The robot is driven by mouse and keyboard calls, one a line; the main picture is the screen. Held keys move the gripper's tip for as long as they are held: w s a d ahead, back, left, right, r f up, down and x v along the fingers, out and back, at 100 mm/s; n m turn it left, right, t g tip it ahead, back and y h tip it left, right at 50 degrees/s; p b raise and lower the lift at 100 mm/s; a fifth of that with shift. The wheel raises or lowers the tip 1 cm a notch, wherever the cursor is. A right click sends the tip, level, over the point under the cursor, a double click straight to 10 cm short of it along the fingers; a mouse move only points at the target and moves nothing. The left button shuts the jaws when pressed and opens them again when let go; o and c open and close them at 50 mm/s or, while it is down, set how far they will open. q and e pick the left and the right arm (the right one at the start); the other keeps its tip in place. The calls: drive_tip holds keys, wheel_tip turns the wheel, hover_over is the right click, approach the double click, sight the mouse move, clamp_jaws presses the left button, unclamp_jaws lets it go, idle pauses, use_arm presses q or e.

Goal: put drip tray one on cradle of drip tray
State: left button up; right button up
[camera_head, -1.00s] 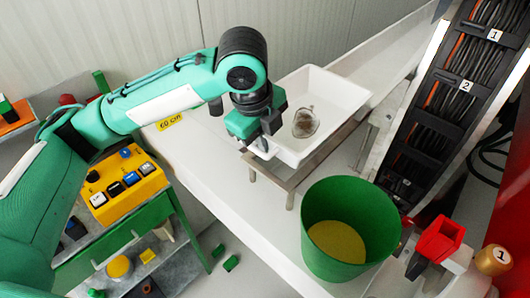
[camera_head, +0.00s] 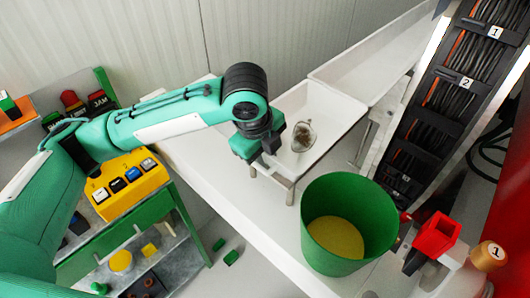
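Drip tray one, a white rectangular tray (camera_head: 342,105), is at the back of the white bench in the head view. It appears to lie on a low metal cradle (camera_head: 276,178), whose front bar and legs show below the tray's near end. Most of the cradle is hidden under the tray. My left gripper (camera_head: 268,158) points down at the tray's near left end, very close to the rim. Its fingers are small and partly hidden, so I cannot tell whether they grip the rim. A clear round vessel with brown contents (camera_head: 303,136) shows inside the tray. My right gripper is out of view.
A green bucket with a yellow bottom (camera_head: 350,225) stands in front of the tray. A pale trough (camera_head: 375,55) lies behind it. A yellow button box (camera_head: 125,188) is at left.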

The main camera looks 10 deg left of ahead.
use_arm(q)
drive_tip(key=shift+r, duration=0.1)
drive_tip(key=b+v, duration=0.2)
drive_tip(key=v, duration=1)
